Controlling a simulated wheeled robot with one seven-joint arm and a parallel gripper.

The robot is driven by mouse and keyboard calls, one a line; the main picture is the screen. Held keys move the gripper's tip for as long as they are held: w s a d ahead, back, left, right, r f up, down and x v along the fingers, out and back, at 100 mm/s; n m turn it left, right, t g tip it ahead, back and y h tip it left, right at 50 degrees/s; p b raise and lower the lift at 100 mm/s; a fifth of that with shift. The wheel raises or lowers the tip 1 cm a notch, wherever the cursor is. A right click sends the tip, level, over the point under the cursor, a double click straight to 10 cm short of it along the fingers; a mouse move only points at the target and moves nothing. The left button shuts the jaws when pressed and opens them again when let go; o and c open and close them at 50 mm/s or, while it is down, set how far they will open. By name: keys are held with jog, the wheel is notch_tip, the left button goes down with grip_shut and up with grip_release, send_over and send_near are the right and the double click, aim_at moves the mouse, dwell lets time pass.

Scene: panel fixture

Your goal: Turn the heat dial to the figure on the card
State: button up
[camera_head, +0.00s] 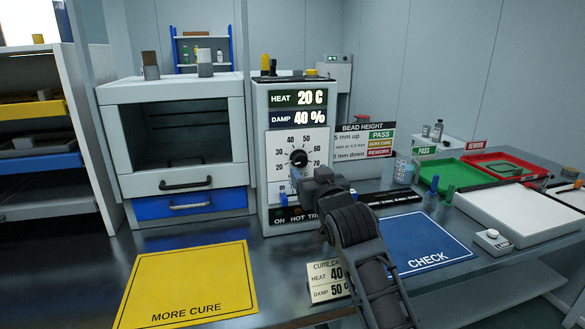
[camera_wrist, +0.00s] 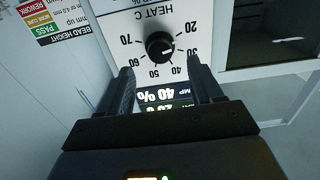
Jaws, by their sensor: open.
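The heat dial, a black round knob (camera_head: 298,157), sits on the white front of the control box, ringed by figures from 20 to 70. In the wrist view, upside down, the knob (camera_wrist: 158,45) has a pale mark on its right side, roughly toward 30. The display (camera_head: 298,98) reads HEAT 20 C and DAMP 40 %. The cure card (camera_head: 322,270) on the bench reads HEAT 40 and DAMP 50, partly hidden by my arm. My gripper (camera_wrist: 160,72) is open and empty, its fingers toward the panel just short of the knob, one on each side.
A cure oven (camera_head: 172,140) stands left of the box. A yellow MORE CURE mat (camera_head: 190,280) and blue CHECK mat (camera_head: 425,240) lie on the bench. Green (camera_head: 447,173) and red (camera_head: 505,163) trays and a white slab (camera_head: 520,212) stand at right. A bead height sign (camera_head: 364,140) is behind.

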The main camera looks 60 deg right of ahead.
aim_at(301, 163)
jog(key=p+x, duration=0.1)
jog(key=x, duration=0.5)
jog(key=shift+w+d, duration=0.2)
jog(key=shift+d, duration=0.05)
jog(key=shift+c, duration=0.3)
jog(key=c, duration=1)
